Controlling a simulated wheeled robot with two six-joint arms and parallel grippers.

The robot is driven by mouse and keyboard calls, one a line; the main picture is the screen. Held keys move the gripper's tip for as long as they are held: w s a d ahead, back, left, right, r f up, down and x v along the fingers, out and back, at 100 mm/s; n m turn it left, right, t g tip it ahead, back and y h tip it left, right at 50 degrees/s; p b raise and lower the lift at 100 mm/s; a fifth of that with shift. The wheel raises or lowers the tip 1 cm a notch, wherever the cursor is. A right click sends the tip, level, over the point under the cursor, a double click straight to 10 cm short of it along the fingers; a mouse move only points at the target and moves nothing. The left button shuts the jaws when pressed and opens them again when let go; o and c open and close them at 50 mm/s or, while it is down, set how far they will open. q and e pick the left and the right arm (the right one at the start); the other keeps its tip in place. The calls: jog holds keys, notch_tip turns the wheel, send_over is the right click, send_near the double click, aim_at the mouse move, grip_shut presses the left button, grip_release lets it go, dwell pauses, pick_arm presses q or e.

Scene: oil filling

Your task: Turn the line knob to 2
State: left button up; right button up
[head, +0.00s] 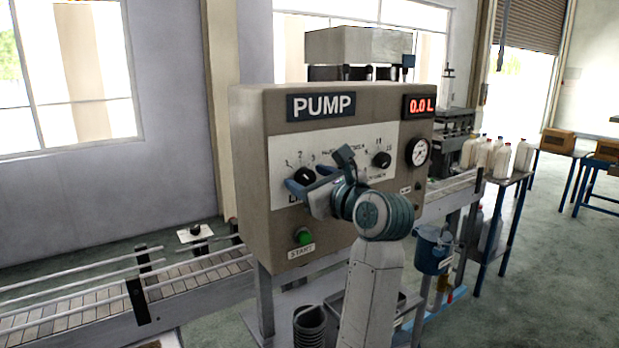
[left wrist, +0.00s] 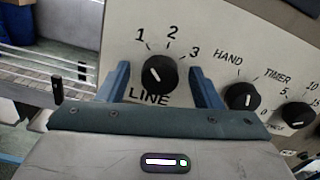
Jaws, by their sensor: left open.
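The pump panel (head: 250,130) stands in front of me. Its black line knob (head: 305,176) is at the panel's left, under the marks 1, 2 and 3. In the left wrist view the line knob (left wrist: 159,75) has a white pointer line tilted up and left, toward the 1. My left gripper (head: 310,186) is open at the panel, and in the left wrist view its blue fingers (left wrist: 159,82) stand on either side of the knob, with gaps showing. Whether a fingertip touches the panel cannot be told. My right gripper is not in view.
The hand knob (left wrist: 242,97) and timer knob (left wrist: 295,115) sit to the right of the line knob. A green start button (head: 303,236) is below. The gauge (head: 417,152) and red 0.0 L display (head: 420,106) are at the panel's right. A conveyor (head: 90,305) runs at left.

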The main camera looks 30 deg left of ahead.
pick_arm(q)
jog(key=c, duration=1)
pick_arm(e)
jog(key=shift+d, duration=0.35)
pick_arm(q)
jog(key=shift+m, duration=1.4)
jog(key=shift+w+m+p, duration=0.1)
jog(key=shift+m+p, duration=0.4)
jog(key=shift+m, duration=0.3)
jog(key=shift+m+p, duration=0.4)
jog(key=shift+m, duration=0.8)
jog(key=shift+m+p, duration=0.35)
jog(key=shift+m, duration=0.55)
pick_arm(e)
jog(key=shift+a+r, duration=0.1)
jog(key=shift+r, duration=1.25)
